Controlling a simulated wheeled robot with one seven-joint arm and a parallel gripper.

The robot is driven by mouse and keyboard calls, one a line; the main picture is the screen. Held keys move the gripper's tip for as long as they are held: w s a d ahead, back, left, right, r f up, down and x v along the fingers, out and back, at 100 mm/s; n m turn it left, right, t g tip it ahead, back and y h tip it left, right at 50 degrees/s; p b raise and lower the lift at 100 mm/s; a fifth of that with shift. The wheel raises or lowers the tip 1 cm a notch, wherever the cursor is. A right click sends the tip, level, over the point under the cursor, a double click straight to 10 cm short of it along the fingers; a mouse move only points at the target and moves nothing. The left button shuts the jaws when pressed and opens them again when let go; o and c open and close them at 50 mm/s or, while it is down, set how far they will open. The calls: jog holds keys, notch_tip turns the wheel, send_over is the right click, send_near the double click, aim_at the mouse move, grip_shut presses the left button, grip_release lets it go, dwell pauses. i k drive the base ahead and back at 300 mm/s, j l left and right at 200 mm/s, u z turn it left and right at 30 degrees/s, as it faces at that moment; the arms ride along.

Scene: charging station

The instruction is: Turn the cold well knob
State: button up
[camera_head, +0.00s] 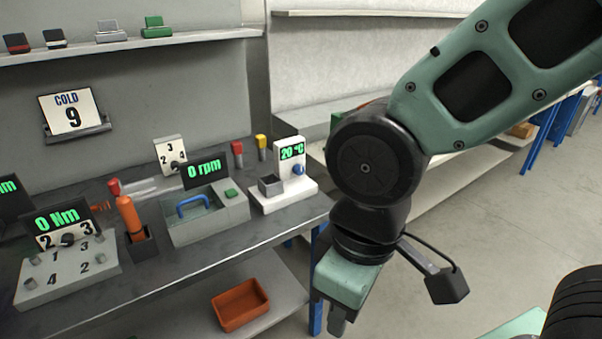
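The cold well unit (283,197) is a white device at the right end of the bench. Its display (292,152) reads 20 °C in green. A blue knob (298,169) sits on its front face below the display, and a grey block (271,185) stands on its base at the left. My gripper (337,327) hangs pointing down, in front of and to the right of the bench end, apart from the knob.
A card (69,114) on the back wall reads COLD 9. Left of the well stand a unit showing 0 rpm (206,171) with a blue handle, an orange tool (129,216) in a holder, and a numbered board (66,269). An orange bin (240,304) lies on the lower shelf.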

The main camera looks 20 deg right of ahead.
aim_at(298, 168)
jog(key=i+j+u, duration=0.2)
jog(key=j, duration=0.3)
jog(key=i+j+u, duration=0.15)
jog(key=i+j, duration=0.3)
